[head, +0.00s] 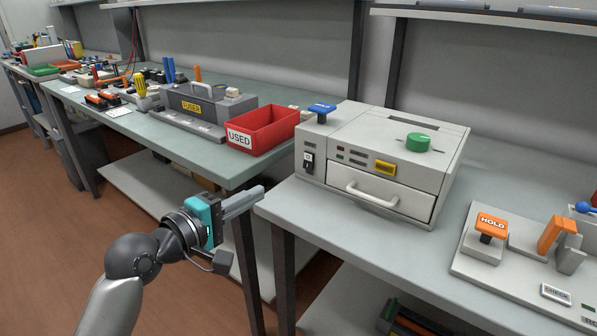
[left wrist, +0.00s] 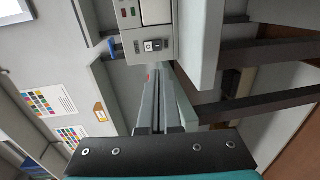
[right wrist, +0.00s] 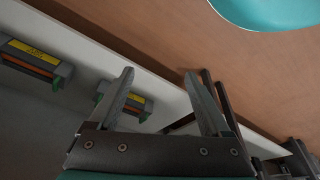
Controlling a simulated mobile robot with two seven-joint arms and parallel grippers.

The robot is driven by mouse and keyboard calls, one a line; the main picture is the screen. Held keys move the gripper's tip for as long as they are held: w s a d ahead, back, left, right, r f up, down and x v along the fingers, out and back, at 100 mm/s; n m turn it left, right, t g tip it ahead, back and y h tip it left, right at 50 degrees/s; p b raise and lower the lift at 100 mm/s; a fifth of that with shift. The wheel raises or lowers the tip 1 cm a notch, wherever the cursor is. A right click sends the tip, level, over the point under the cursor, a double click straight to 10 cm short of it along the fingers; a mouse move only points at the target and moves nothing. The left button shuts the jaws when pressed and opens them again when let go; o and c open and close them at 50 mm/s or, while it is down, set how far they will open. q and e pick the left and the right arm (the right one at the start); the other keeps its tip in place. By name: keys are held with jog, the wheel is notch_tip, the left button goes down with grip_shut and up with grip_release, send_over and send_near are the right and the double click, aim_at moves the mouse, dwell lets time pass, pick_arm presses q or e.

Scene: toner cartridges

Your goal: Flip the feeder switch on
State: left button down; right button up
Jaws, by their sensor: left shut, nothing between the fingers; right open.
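The feeder (head: 370,165) is a light grey box on the near bench, with a drawer handle, a green knob and a blue knob on top. Its switch (head: 308,161) is a small black and white rocker low on the left of its front; I cannot tell its position for sure. In the left wrist view the switch (left wrist: 153,45) shows just beyond the fingertips. My left gripper (head: 256,192) is shut and empty, in front of the bench's left corner, below and left of the switch and apart from it. My right gripper (right wrist: 158,75) is open and empty, outside the head view.
A red bin marked USED (head: 262,130) sits on the far bench, left of the feeder. An orange HOLD knob (head: 491,224) stands on a panel at the right. The near bench edge lies close to my left gripper. Yellow-labelled units (right wrist: 38,58) show in the right wrist view.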

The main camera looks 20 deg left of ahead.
pick_arm(q)
jog(key=shift+s+r, duration=0.1)
jog(key=shift+r, duration=0.05)
jog(key=shift+d, duration=0.1)
jog(key=b, duration=0.5)
send_near(307, 167)
jog(key=x, duration=0.4)
jog(key=shift+w, duration=0.35)
jog(key=shift+w+d, duration=0.15)
jog(key=shift+w, duration=0.1)
jog(key=shift+b+x, duration=0.45)
jog(key=shift+x, duration=0.35)
pick_arm(e)
jog(key=w+a+r+t+y, duration=0.1)
jog(key=w+a+r+t, duration=0.1)
jog(key=r, duration=0.7)
jog(key=shift+w+a+t, duration=0.35)
jog(key=shift+w+t, duration=0.45)
jog(key=shift+t, duration=0.1)
